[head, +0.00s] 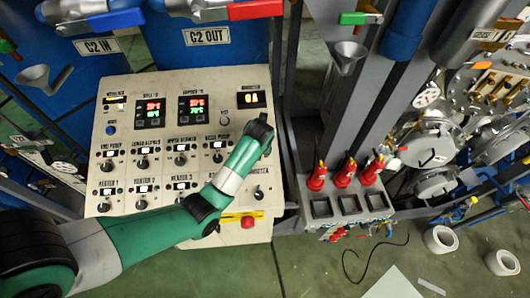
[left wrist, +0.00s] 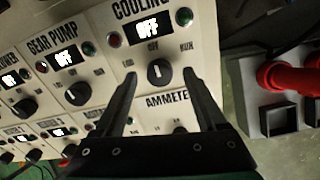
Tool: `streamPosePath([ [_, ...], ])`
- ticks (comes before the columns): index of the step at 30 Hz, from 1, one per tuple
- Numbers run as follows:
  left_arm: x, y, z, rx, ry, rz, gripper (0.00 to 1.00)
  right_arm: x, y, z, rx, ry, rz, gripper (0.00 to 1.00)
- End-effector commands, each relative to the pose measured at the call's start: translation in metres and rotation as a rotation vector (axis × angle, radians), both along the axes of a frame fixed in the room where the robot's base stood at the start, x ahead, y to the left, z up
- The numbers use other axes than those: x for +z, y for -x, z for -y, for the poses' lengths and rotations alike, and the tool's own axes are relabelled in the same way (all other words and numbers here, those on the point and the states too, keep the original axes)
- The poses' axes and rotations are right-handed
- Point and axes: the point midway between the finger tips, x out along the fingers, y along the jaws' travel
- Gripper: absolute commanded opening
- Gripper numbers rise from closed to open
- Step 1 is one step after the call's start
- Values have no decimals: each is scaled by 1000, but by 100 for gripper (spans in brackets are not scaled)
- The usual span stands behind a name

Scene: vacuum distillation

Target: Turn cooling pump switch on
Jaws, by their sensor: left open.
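The cooling pump switch (left wrist: 158,72) is a black rotary knob with a white mark, on the control panel (head: 122,84). Its display (left wrist: 148,29), under the word COOLING, reads OFF. In the head view my left gripper (head: 262,130) is over the panel's right side and hides this switch. My right gripper is not in view.
The gear pump knob (left wrist: 78,94) and its OFF display (left wrist: 66,57) sit left of the gripper. An ammeter label (left wrist: 168,101) lies below the knob. A red emergency button (head: 247,221) is at the panel's lower edge.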

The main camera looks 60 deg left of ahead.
Motion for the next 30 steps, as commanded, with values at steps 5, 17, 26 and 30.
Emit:
streamPosePath([
  [5, -12, 4, -6, 10, 0, 1, 73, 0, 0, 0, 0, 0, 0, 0],
  [17, -13, 3, -6, 9, -1, 1, 45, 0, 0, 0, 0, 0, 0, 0],
  [26, -13, 3, -6, 9, -1, 1, 0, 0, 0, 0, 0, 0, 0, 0],
  [30, -12, 3, -6, 8, -1, 0, 0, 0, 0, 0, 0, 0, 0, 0],
])
